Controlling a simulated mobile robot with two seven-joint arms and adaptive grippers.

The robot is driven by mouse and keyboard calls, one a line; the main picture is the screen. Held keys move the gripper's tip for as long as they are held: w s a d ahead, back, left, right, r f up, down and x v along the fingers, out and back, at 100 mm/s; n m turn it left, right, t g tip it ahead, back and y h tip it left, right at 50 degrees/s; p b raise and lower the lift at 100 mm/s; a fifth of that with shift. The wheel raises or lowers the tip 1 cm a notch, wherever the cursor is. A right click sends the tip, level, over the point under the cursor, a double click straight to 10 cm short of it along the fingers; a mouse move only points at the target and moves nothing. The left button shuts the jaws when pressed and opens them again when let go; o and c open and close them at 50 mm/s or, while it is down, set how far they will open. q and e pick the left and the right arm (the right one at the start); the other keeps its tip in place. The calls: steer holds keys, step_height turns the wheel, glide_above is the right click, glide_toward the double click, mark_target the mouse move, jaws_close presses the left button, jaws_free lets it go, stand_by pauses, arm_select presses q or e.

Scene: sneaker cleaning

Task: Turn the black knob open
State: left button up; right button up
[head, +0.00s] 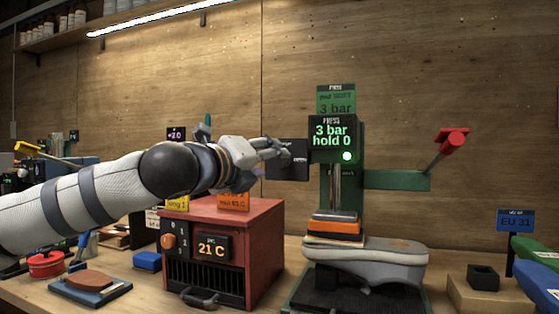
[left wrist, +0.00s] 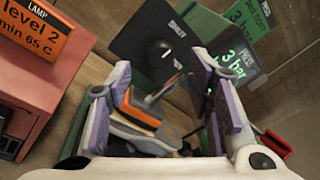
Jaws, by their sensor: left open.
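The black knob (left wrist: 160,52) shows in the left wrist view on a dark panel marked SHUT (left wrist: 135,32). In the head view the same dark panel (head: 297,172) is on the left side of the green press (head: 355,200), and my gripper hides the knob there. My left gripper (head: 284,150) reaches in from the left, its fingertips close to the panel. In the left wrist view the fingers of my left gripper (left wrist: 160,105) are spread apart with nothing between them, and the knob lies beyond them. I cannot tell contact with the panel. My right gripper is not in view.
A red heater box (head: 260,230) reading 21 C stands below my left arm. A grey shoe (head: 375,258) sits under the press, with an orange block (head: 336,227) by it. A red-ended lever (head: 452,141) sticks out at the right.

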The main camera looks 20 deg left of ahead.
mark_target(280, 161)
arm_select(q)
steer(key=w, duration=0.2)
steer(key=w+d, duration=0.1)
steer(key=w, duration=0.2)
steer(key=shift+w, duration=0.1)
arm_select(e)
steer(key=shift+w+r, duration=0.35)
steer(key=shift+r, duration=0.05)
arm_select(q)
steer(key=shift+c, duration=0.2)
jaws_close()
steer(key=m+y+p, duration=0.1)
steer(key=m+p, duration=0.1)
steer(key=m, duration=0.3)
steer(key=m+g+p, duration=0.1)
steer(key=m+p, duration=0.1)
steer(key=m, duration=0.4)
steer(key=m+y+p, duration=0.1)
steer(key=m+p, duration=0.1)
steer(key=m, duration=0.3)
steer(key=shift+d+r+g+y, duration=0.1)
steer(key=shift+d+g+y, duration=0.1)
steer(key=shift+g+y, duration=0.1)
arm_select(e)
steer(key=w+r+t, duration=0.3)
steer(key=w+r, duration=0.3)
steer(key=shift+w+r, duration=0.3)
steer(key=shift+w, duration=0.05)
arm_select(q)
steer(key=shift+m, duration=0.3)
